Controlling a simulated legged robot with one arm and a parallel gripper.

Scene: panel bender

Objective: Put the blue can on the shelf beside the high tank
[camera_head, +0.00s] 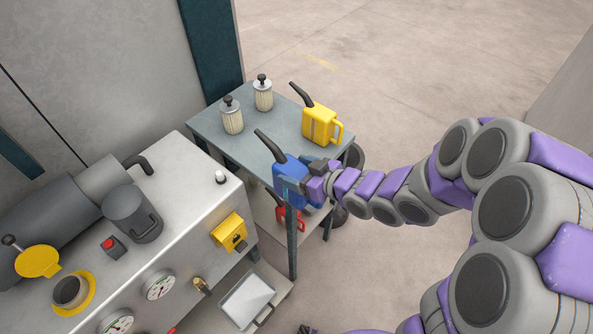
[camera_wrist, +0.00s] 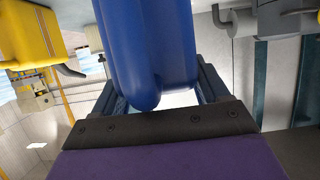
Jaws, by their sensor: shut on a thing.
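My gripper (camera_head: 295,187) is shut on the blue can (camera_head: 286,166), which has a long black spout pointing up and left. The can is at the near edge of the grey shelf unit (camera_head: 205,124); whether it touches the top is unclear. In the wrist view the blue can (camera_wrist: 155,45) fills the space between both fingers. A dark grey tank (camera_head: 132,214) with a handle stands on the machine bench at the left. I cannot tell which tank is the high one.
A yellow can (camera_head: 320,125) and two pale filters (camera_head: 232,116) (camera_head: 263,95) stand on the shelf unit's top. A red can (camera_head: 289,219) is on a lower level. The bench (camera_head: 195,190) carries gauges and a yellow box (camera_head: 229,232). Open floor lies behind the unit.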

